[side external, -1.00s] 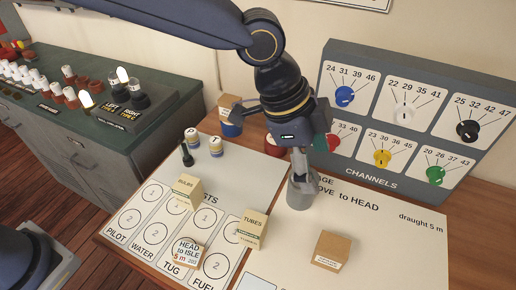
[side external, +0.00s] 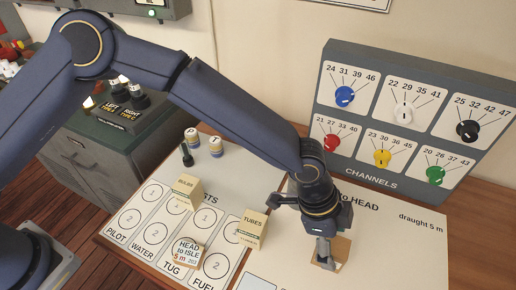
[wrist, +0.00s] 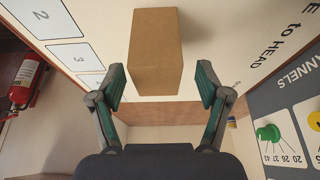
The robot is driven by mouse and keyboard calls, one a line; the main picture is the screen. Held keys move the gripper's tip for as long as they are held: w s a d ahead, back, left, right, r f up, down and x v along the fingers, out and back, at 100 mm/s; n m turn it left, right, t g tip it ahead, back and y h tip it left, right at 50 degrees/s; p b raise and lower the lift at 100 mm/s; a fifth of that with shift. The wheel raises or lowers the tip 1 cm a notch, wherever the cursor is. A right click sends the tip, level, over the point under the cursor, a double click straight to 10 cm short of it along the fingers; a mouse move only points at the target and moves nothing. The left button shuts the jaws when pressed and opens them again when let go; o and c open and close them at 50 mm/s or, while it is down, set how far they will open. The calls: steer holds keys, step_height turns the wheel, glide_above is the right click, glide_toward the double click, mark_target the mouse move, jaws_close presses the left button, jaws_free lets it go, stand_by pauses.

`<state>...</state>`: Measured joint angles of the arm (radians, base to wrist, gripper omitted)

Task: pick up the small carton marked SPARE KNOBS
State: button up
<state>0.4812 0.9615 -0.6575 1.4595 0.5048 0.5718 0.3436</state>
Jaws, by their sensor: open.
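A small plain brown carton (side external: 343,250) lies on the white board at the front right in the side view, partly hidden by my gripper (side external: 325,262). Its marking cannot be read now. In the wrist view the carton (wrist: 155,50) shows a bare brown top and front face, with no lettering visible. My gripper (wrist: 160,84) is open and empty, its two fingers spread wider than the carton. The carton appears ahead of and between the fingertips, slightly left of centre. I see no contact in the wrist view.
Cartons marked BULBS (side external: 187,192) and TUBES (side external: 251,230) and a HEAD to ISLE block (side external: 188,252) stand left on the chart. The CHANNELS knob panel (side external: 410,120) rises behind. Board to the right of the carton is clear.

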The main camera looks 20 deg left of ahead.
steer(key=x, duration=0.4)
steer(key=shift+s+f, duration=0.1)
steer(key=shift+f, duration=0.15)
steer(key=shift+c, duration=0.4)
steer(key=c, duration=1.2)
